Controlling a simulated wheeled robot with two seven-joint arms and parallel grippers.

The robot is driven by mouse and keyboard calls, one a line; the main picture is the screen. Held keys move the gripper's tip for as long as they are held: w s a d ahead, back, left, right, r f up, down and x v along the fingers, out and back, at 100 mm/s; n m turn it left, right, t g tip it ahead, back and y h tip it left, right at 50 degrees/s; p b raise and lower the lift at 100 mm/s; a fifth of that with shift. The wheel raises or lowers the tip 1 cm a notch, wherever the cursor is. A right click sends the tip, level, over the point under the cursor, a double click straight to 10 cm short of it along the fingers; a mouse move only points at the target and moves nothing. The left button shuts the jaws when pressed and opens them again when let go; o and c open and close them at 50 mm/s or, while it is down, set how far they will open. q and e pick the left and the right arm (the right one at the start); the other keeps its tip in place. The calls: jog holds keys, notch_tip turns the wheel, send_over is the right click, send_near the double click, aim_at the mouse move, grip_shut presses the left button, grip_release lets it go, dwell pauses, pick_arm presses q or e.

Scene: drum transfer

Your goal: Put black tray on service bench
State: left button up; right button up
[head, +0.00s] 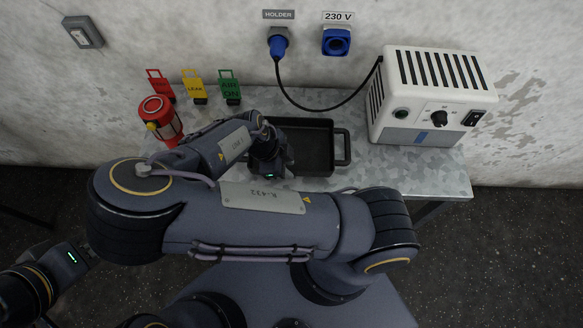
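The black tray (312,142) lies flat on the grey metal service bench (398,172), left of the white box. Its right handle shows; its left end is hidden behind my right gripper. My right gripper (272,165) is at the tray's left end and points down. Its fingers are hidden, so I cannot tell whether it is open or holds the tray. My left gripper (72,258) is at the lower left, away from the bench, and partly hidden behind my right arm. Its fingers are not clear.
A white slotted control box (427,98) stands on the bench's right, its cable (318,109) running to the wall socket (278,42). A red lantern (160,118) and red, yellow and green tags (195,86) are at the left. Bare bench shows right of the tray.

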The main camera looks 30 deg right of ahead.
jog(key=v, duration=0.8)
jog(key=s+a+r+n+g+y, duration=0.25)
jog(key=s+r+n+y, duration=0.35)
jog(key=n+y, duration=0.45)
jog(key=s+d+r+n+t+h, duration=0.2)
jog(key=s+d+r+n+t, duration=0.2)
jog(key=d+r+n+t, duration=0.3)
notch_tip(320, 180, up, 4)
jog(key=n+t, duration=0.2)
jog(key=n, duration=0.3)
jog(key=shift+s+d+f+t, duration=0.2)
jog(key=shift+d+t, duration=0.15)
jog(key=shift+d, duration=0.05)
jog(key=shift+f+n, duration=0.2)
jog(key=shift+n, duration=0.05)
